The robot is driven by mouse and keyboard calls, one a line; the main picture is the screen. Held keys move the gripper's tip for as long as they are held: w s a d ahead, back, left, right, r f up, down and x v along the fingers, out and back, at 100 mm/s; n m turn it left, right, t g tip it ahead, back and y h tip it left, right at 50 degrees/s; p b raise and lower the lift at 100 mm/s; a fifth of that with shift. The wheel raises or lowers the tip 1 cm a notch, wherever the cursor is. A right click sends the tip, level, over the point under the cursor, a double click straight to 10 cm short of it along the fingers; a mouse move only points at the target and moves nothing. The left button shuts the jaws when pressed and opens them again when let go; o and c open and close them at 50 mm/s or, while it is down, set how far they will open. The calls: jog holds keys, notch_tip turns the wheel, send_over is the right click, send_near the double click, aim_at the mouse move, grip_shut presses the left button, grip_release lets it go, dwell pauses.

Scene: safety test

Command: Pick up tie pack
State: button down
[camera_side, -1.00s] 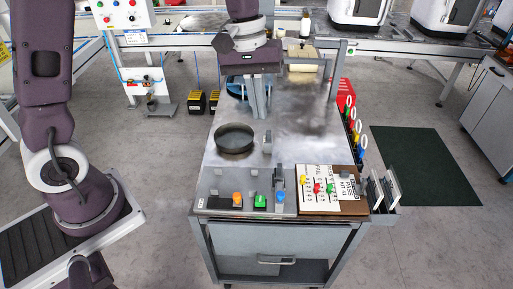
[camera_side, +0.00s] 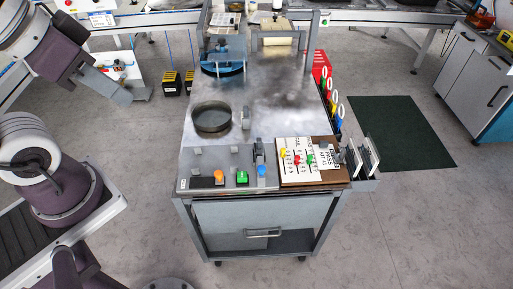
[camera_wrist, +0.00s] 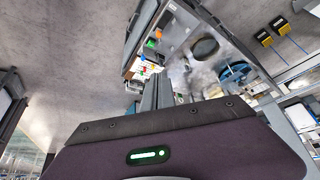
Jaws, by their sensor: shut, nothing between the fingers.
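I cannot pick out the tie pack for certain in either view. My gripper (camera_side: 118,90) is at the upper left of the side view, left of the work cart and clear of its top. In the wrist view my gripper (camera_wrist: 158,82) shows its two grey fingers close together, with nothing held. The cart top (camera_side: 275,92) carries a dark round dish (camera_side: 212,118) and a small upright grey piece (camera_side: 246,119) beside it.
A control panel (camera_side: 206,163) with coloured buttons and a white lettered board (camera_side: 298,157) line the cart's front. A blue round fixture (camera_side: 222,66) stands at its back. Coloured holders (camera_side: 328,88) line its right edge.

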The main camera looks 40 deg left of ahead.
dwell(0.4)
jog(key=c, duration=1.2)
grip_release()
jog(key=shift+c, duration=0.2)
